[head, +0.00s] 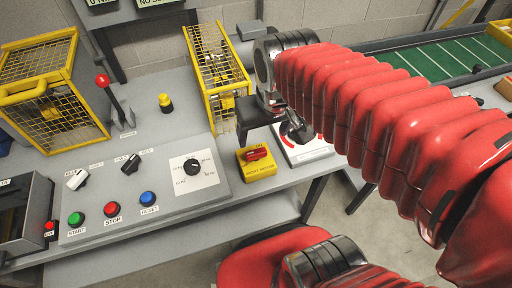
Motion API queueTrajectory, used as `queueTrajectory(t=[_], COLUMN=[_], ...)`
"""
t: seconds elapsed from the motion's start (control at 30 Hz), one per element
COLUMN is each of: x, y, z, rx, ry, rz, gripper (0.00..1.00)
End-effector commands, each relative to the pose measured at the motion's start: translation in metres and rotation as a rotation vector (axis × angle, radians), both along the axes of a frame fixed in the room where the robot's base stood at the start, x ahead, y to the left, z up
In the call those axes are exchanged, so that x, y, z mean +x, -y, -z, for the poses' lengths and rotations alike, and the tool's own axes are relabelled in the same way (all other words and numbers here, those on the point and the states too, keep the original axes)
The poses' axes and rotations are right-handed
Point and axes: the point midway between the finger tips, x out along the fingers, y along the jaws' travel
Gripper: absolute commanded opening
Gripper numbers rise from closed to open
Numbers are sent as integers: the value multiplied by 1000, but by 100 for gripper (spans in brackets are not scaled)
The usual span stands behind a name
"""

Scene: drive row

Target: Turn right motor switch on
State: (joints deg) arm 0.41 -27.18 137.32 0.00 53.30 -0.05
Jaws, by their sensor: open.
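My gripper (290,124) is dark metal at the end of my red-sleeved arm. It is open, above and to the right of the switch in the picture, and looks apart from it. My arm partly hides the jaws. Nothing shows between them.
The grey control panel (119,222) carries a dial, two selector knobs and green, red and blue buttons. A red-topped lever (103,82), a yellow knob (165,101) and yellow cages (217,70) stand behind. A white plate with a red-marked dial (312,152) lies right of the switch.

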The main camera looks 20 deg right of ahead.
Motion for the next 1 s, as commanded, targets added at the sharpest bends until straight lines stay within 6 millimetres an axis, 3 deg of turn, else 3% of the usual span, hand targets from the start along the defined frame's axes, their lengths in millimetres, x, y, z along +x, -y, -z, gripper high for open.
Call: queueTrajectory(t=[0.43, 0.67, 0.77, 1.0], x=[48, 68, 69, 65], y=[3, 4, 4, 4], z=[23, 22, 12, 13], rx=[1, 1, 1, 1], ry=[-203, -271, -276, -290], rz=[0, -3, -5, -6], gripper=[70, 70, 70, 70])
